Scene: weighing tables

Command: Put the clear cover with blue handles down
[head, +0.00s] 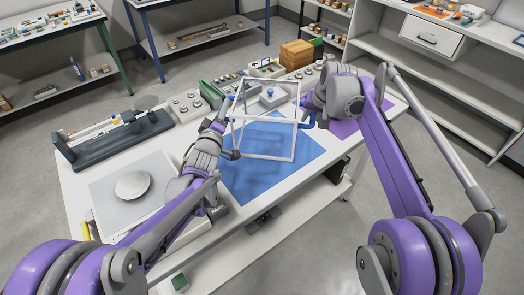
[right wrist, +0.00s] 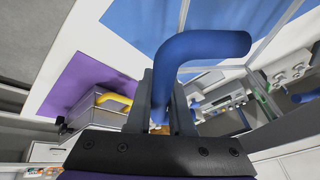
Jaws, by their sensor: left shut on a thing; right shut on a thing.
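The clear cover (head: 265,119) is a box with a white frame, over the blue mat (head: 250,188) on the table in the head view. My left gripper (head: 229,138) is shut on its left side; the handle there is mostly hidden. My right gripper (head: 308,117) is shut on the right blue handle (head: 307,125). This bent blue handle (right wrist: 205,45) fills the middle of the right wrist view, between the fingers. The cover looks roughly level; I cannot tell how far its lower edge is from the mat.
A grey plate with a round pan (head: 132,184) and a dark grey device (head: 115,140) stand at the table's left. A grey block with a blue knob (head: 270,93) shows behind the cover frame. Wooden boxes (head: 296,54) stand at the back. A purple mat (head: 345,128) lies right.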

